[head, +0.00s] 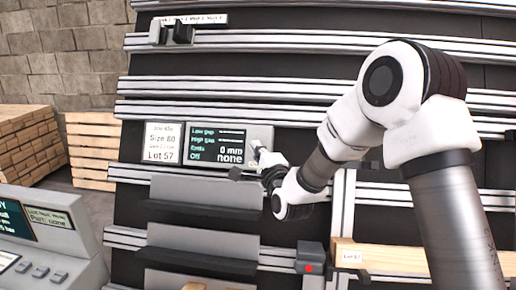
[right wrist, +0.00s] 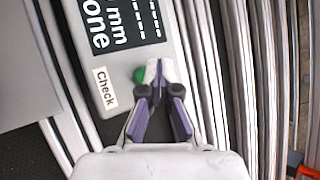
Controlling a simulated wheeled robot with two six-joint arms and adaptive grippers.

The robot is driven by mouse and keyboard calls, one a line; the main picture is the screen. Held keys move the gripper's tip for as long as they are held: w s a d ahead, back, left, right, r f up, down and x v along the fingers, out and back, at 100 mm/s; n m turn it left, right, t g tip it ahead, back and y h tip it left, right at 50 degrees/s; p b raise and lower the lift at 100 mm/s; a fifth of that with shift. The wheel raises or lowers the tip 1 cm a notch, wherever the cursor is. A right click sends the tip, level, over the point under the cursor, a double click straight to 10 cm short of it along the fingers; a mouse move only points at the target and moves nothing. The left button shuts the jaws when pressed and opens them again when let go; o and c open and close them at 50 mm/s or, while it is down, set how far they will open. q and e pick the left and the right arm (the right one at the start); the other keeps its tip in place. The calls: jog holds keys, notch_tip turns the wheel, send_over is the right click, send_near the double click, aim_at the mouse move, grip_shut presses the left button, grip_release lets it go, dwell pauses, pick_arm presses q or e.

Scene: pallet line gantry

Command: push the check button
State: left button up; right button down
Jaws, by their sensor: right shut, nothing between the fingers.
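The grey gauge box (head: 258,133) with a dark screen (head: 217,146) is mounted on the rails in the head view. The screen reads "Ends 0 mm" and "none". In the right wrist view, the green check button (right wrist: 139,75) sits on this box near a white "Check" label (right wrist: 105,88). My right gripper (right wrist: 160,72) is shut and empty. Its tips appear right beside the button and partly cover it; I cannot tell whether they touch it. In the head view my right gripper (head: 259,153) is at the box's right end and hides the button. My left gripper is not in view.
A white lot card (head: 162,143) is left of the screen. Grey shelves (head: 205,190) stick out below. A small grey block with a red dot (head: 310,257) and a wooden board (head: 400,257) are lower right. A console (head: 45,240) stands lower left.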

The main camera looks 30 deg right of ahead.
jog(key=s+a+r, duration=0.2)
jog(key=s, duration=0.1)
jog(key=shift+s+a+r, duration=0.2)
jog(key=shift+s+a, duration=0.05)
jog(key=shift+a, duration=0.1)
jog(key=shift+f, duration=0.1)
dwell(0.7)
